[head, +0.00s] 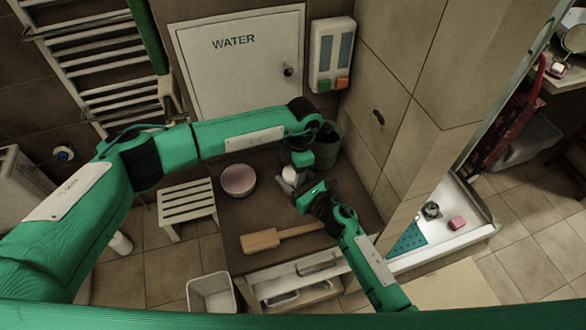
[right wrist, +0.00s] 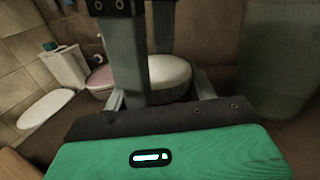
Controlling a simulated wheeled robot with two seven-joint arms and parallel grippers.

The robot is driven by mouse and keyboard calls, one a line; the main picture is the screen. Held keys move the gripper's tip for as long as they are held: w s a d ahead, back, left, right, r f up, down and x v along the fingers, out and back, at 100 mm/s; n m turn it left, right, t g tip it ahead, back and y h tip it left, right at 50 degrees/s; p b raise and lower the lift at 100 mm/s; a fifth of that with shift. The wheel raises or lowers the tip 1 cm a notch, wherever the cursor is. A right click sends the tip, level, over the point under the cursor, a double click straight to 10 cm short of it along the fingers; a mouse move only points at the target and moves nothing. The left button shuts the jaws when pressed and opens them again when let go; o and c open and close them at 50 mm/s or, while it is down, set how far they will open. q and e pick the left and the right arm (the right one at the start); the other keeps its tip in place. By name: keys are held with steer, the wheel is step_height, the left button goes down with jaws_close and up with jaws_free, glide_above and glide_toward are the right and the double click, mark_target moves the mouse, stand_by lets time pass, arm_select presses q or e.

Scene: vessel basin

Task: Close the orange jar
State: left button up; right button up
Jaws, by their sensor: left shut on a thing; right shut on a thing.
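A white, round lid-like piece (head: 289,171) is between my two grippers over the dark floor of the basin; it also shows in the right wrist view (right wrist: 170,69). My left gripper (head: 302,162) comes down from above, its two upright grey fingers (right wrist: 145,70) shut at the white piece. My right gripper (head: 292,189) comes from the near right, shut with its fingers (right wrist: 160,98) either side of a pale rounded body (right wrist: 172,92) under the white top. No orange shows on it. The seam between lid and jar is hidden by the fingers.
A pink-topped bowl (head: 238,180) stands left of the grippers, with a slatted white stool (head: 187,206) further left. A dark bucket (head: 324,148) is close behind. A wooden paddle (head: 272,238) lies in front, before a pale rack (head: 265,288) and white bin (head: 211,293).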

arm_select(q)
steer(key=shift+a+f, duration=0.3)
steer(key=shift+f, duration=0.15)
arm_select(e)
steer(key=shift+s+a+r, duration=0.1)
steer(key=shift+a+r, duration=0.15)
steer(key=shift+a, duration=0.05)
arm_select(q)
steer(key=shift+w+a+r+t+h, duration=0.1)
steer(key=shift+r+t+h, duration=0.3)
steer(key=shift+h, duration=0.2)
steer(key=shift+r, duration=0.15)
arm_select(e)
steer(key=shift+d, duration=0.15)
arm_select(q)
steer(key=shift+r, duration=0.1)
arm_select(e)
steer(key=shift+f, duration=0.1)
arm_select(q)
steer(key=shift+h, duration=0.3)
steer(key=shift+r, duration=0.15)
arm_select(e)
steer(key=shift+f, duration=0.1)
steer(key=shift+d, duration=0.1)
